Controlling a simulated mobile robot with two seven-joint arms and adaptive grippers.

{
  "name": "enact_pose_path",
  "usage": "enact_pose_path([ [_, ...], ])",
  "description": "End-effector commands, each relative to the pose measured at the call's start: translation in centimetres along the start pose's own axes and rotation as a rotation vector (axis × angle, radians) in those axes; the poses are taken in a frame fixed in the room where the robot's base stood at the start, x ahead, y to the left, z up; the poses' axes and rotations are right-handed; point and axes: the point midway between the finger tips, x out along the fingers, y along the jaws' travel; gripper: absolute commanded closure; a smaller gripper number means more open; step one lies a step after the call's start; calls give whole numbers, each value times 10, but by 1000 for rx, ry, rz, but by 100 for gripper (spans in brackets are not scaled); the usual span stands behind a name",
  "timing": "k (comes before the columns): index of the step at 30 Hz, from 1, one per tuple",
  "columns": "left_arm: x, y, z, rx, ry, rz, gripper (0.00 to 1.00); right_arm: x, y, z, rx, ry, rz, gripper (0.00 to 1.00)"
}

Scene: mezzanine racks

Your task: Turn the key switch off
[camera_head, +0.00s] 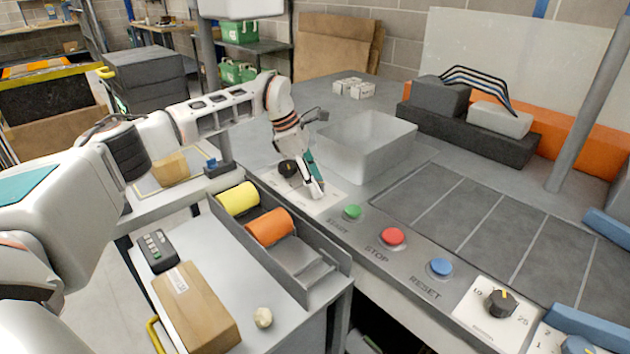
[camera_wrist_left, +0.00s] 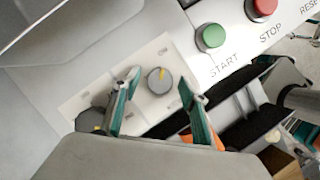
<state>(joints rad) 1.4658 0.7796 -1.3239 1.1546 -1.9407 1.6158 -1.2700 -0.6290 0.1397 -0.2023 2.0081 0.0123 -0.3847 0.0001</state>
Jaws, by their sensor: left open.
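The key switch (camera_wrist_left: 159,80), a small round grey piece with a yellow mark, sits on a white plate with small ON/OFF lettering. The yellow mark points toward the upper part of the wrist view, near the ON label. My left gripper (camera_head: 312,182) is open above this plate (camera_head: 322,204); in the wrist view its teal fingers stand on either side of the switch, and I cannot tell whether they touch it. In the head view the gripper hides the switch. My right gripper is not in view.
A dark knob (camera_head: 288,168) is close left of my gripper. Green START (camera_head: 352,212), red STOP (camera_head: 392,236) and blue RESET (camera_head: 440,267) buttons run along the console edge to the right. A grey bin (camera_head: 362,142) stands just behind. A LO dial (camera_head: 499,303) is farther right.

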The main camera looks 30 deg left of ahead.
Motion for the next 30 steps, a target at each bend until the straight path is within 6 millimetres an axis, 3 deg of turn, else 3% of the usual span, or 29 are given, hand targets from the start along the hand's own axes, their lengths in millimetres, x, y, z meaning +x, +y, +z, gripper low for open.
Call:
enact_pose_path([
  [4, 0, 0, 0, 0, 0, 0, 56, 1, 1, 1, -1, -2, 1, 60],
  [8, 0, 0, 0, 0, 0, 0, 90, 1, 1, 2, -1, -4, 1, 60],
  [9, 0, 0, 0, 0, 0, 0, 94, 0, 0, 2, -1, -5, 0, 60],
  [20, -3, 0, 1, -32, -1, 16, 94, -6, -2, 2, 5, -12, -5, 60],
  [30, -7, -3, 3, -231, -1, 97, 94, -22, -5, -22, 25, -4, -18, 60],
])
